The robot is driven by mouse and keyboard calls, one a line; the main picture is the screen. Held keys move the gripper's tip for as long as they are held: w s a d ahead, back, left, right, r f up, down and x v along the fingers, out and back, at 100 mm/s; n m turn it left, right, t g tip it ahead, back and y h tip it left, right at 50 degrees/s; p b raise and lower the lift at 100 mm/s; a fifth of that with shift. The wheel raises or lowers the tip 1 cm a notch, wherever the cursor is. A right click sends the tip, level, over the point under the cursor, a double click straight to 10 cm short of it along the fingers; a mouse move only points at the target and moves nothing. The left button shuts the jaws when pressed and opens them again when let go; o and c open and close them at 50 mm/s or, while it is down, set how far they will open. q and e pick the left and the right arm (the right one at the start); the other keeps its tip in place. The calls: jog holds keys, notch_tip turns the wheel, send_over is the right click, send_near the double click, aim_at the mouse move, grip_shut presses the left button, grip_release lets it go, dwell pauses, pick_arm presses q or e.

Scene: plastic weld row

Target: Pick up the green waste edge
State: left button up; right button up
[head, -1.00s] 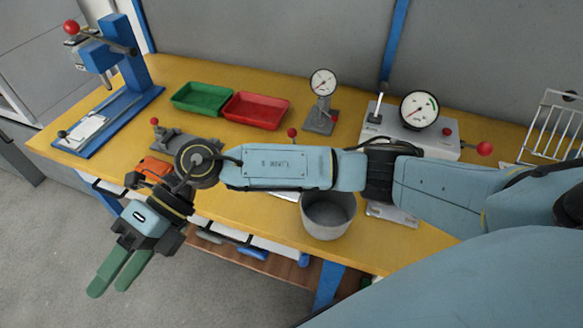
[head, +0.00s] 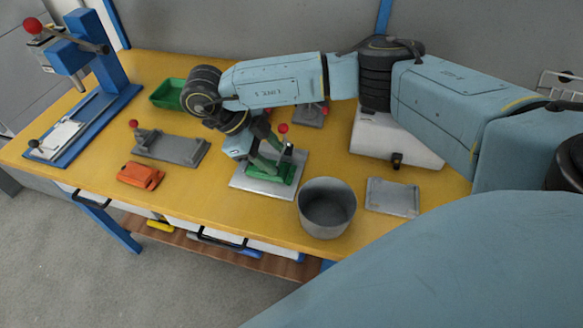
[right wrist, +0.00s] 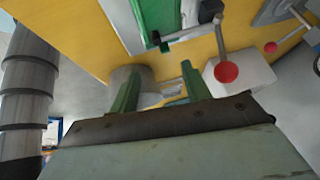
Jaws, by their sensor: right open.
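A green piece (head: 260,175) lies on a silver fixture plate (head: 243,184) with a red-knobbed clamp (head: 283,129) in the middle of the bench. I cannot tell the waste edge apart from the rest of this green piece. My right gripper (head: 276,160) points down at the fixture and partly covers the green piece. In the right wrist view, my two green fingers (right wrist: 160,88) are apart with nothing between them. The green piece (right wrist: 157,18) shows there at the top, beyond the fingertips. My left gripper is not in view.
A grey bin (head: 327,212) stands right of the fixture, beside a small grey plate (head: 392,197). An orange tool (head: 141,176) and a grey clamp base (head: 172,149) lie to the left. A green tray (head: 167,94) and blue press (head: 95,62) stand farther back.

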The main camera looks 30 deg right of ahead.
aim_at(291, 173)
jog(key=shift+a+x, duration=0.2)
jog(key=shift+x, duration=3.3)
jog(key=shift+w+f, duration=0.1)
jog(key=c, duration=0.8)
